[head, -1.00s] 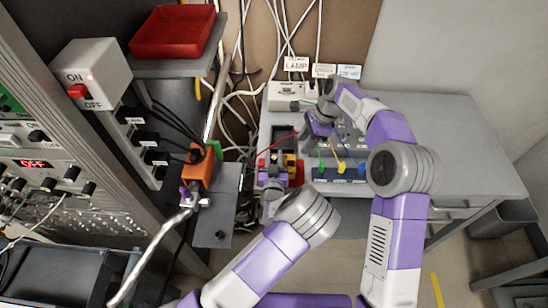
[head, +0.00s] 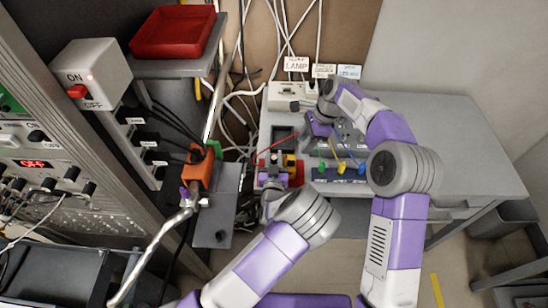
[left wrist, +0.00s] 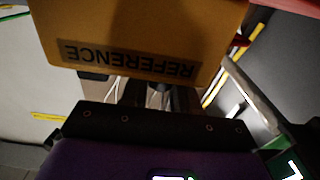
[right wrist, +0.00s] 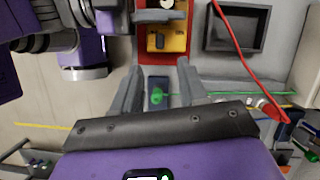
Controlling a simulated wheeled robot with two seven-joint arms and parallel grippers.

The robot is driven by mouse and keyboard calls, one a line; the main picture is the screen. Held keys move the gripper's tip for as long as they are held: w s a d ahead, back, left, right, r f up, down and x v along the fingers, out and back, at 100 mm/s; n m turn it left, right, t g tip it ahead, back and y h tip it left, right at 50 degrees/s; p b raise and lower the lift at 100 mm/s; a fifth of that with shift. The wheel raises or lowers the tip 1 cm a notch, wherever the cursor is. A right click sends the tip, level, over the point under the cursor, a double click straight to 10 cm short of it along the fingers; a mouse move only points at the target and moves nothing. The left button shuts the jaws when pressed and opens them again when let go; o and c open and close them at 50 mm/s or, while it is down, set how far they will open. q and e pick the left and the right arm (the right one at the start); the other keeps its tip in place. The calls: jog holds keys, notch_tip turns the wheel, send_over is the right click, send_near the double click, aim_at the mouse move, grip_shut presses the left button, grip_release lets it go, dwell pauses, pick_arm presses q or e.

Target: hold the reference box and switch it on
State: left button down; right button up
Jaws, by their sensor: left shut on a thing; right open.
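The yellow-orange reference box (head: 291,163) is in the middle of the head view, at the left end of the grey bench. The left wrist view shows its face (left wrist: 140,30) close up, with the word REFERENCE upside down. My left gripper (head: 276,178) is shut on it. In the right wrist view the box (right wrist: 178,40) is at the top centre, with a black switch (right wrist: 159,41) on its face and a round dial above. I cannot tell the switch's position. My right gripper (right wrist: 158,82) is open and empty, with the box beyond its fingertips.
A blue panel with green and yellow plugs (head: 341,169) lies right of the box. A red cable (right wrist: 240,50) hangs beside my right gripper. An orange box (head: 199,170), a switch box marked ON and OFF (head: 92,75) and a red tray (head: 172,32) are at left.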

jog(key=c, duration=0.5)
jog(key=shift+n, duration=0.6)
jog(key=shift+c, duration=1.1)
jog(key=shift+s+d+f+n, duration=0.1)
jog(key=shift+n, duration=0.5)
grip_shut()
jog(key=s+n+t, duration=0.3)
jog(key=s+n, duration=0.1)
jog(key=n, duration=1.1)
jog(key=s+n+t, duration=0.3)
jog(key=s+n, duration=0.1)
jog(key=n, duration=1.1)
jog(key=shift+s+d+f+y, duration=0.15)
jog(key=shift+d+f+y, duration=0.15)
jog(key=shift+d+y, duration=0.1)
